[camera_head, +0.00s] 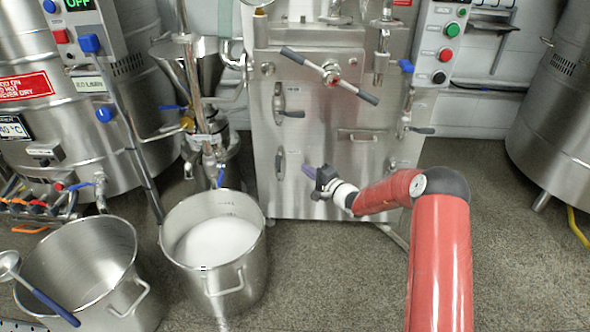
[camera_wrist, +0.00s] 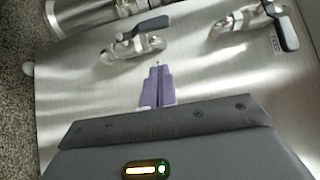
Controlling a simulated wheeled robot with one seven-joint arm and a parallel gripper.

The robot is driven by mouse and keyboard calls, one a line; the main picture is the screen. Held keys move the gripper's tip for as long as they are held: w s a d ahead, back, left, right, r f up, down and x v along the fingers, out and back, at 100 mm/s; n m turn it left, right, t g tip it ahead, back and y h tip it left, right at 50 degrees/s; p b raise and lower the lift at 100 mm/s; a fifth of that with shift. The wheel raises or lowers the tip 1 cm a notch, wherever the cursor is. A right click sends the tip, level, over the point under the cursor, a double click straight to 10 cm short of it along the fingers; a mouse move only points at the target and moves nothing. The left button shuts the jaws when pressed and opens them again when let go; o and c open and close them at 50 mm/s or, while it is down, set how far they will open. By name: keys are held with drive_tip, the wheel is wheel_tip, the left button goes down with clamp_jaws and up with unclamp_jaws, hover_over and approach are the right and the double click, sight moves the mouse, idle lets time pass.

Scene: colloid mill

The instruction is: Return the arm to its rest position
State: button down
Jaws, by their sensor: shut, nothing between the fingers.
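My red arm reaches in from the lower right in the head view. My gripper (camera_head: 306,163) is at its end, in front of the lower part of a steel cabinet (camera_head: 340,195). In the wrist view the purple fingers of my gripper (camera_wrist: 157,72) are together with nothing between them. They point toward the steel panel (camera_wrist: 90,90) and a dark-handled latch (camera_wrist: 140,38). I cannot tell exactly how far the fingertips are from the panel.
A steel pot with white contents (camera_head: 255,222) and an empty pot (camera_head: 122,235) with a ladle (camera_head: 40,292) stand at lower left. A funnel-topped mill (camera_head: 205,75) is behind them. Large tanks stand left (camera_head: 90,165) and right (camera_head: 550,130).

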drive_tip(key=v, duration=0.7)
drive_tip(key=s+a+r+n+g+h+p, duration=0.1)
drive_tip(key=s+a+r+n+g, duration=0.3)
drive_tip(key=s+r, duration=0.5)
drive_tip(key=s+a+r+n+g+p, duration=0.1)
drive_tip(key=s+a+r+n+g, duration=0.1)
drive_tip(key=s+r+n+g, duration=0.65)
drive_tip(key=s+d+r+m+t+h, duration=0.1)
drive_tip(key=s+d+h, duration=0.3)
drive_tip(key=s, duration=0.5)
drive_tip(key=s+d+r+m+t+h+p, duration=0.1)
drive_tip(key=s+d+r+t+h, duration=0.1)
drive_tip(key=s+d, duration=0.5)
drive_tip(key=s+d+r+m+t+h, duration=0.1)
drive_tip(key=s+d+h, duration=0.4)
drive_tip(key=s, duration=0.5)
drive_tip(key=shift+s+d+r+t+h, duration=0.15)
drive_tip(key=shift+s+r+t+h, duration=0.3)
drive_tip(key=shift+r, duration=0.55)
